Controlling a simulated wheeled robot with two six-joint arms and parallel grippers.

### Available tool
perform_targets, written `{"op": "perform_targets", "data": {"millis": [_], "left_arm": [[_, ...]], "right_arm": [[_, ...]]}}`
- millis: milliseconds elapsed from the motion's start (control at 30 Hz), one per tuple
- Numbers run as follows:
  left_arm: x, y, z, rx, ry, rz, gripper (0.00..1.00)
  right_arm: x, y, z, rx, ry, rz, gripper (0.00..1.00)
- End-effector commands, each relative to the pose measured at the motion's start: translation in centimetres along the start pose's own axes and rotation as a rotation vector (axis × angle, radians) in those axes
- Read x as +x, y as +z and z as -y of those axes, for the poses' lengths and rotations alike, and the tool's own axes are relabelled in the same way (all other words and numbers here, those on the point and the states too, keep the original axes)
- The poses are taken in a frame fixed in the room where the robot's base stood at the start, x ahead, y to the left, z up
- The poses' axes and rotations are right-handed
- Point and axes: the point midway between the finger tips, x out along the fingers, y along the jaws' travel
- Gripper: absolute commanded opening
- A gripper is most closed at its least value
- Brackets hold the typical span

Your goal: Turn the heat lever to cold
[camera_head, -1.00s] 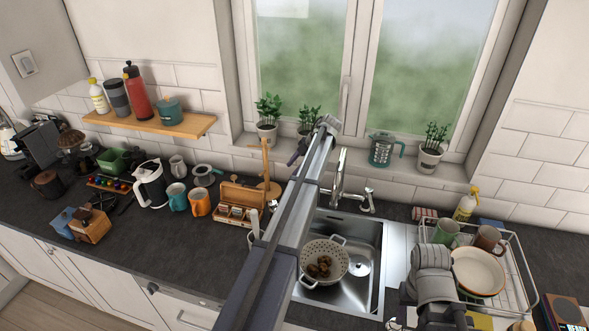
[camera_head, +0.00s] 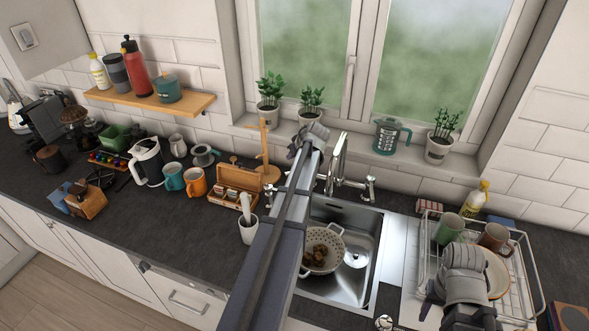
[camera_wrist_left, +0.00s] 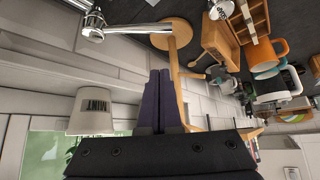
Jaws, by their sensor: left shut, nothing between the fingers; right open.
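The chrome tap (camera_head: 338,165) stands behind the sink, partly hidden by my left arm. One chrome lever (camera_head: 369,188) shows on its right side. I cannot tell which lever sets heat. In the left wrist view a chrome lever with a rod (camera_wrist_left: 125,29) is at the top left, apart from my fingers. My left gripper (camera_head: 294,150) is shut and empty, left of the tap spout and above the worktop; its dark fingers show in the left wrist view (camera_wrist_left: 160,76). My right gripper (camera_head: 430,296) is open by the dish rack at lower right.
The sink (camera_head: 350,285) holds a white colander (camera_head: 336,262). A wooden mug stand (camera_head: 270,172), wooden box (camera_head: 238,178) and utensil crock (camera_head: 248,231) are left of my left arm. The dish rack (camera_head: 528,265) holds mugs and plates. Potted plants line the sill.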

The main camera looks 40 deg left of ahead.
Motion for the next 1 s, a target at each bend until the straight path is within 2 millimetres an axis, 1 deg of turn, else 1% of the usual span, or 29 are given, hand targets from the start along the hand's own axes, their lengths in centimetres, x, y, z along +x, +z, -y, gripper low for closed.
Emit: {"op": "perform_targets", "data": {"millis": [167, 367, 567, 900, 933, 1000], "left_arm": [[0.3, 0.0, 0.0, -0.001, 0.0, 0.0, 0.0], [1.9, 0.1, -0.1, -0.003, -0.001, 0.0, 0.0], [4.9, 0.3, -0.2, -0.003, -0.001, 0.0, 0.0], [11.1, 0.3, -0.1, -0.004, -0.002, 0.001, 0.0], [9.6, 0.9, 0.1, 0.0, 0.0, 0.001, 0.0], [8.5, 1.9, 0.1, 0.0, 0.001, 0.0, 0.0]], "right_arm": [[0.2, 0.0, 0.0, -0.001, 0.0, 0.0, 0.5], [1.5, -0.1, 0.1, -0.003, 0.0, 0.0, 0.5], [3.9, -0.2, 0.4, -0.006, 0.001, 0.0, 0.5], [8.7, -0.5, 0.8, -0.005, 0.001, 0.0, 0.5], [7.9, -0.5, 0.7, -0.005, 0.001, 0.0, 0.5], [7.8, -0.5, 0.7, -0.005, 0.001, 0.0, 0.5]]}}
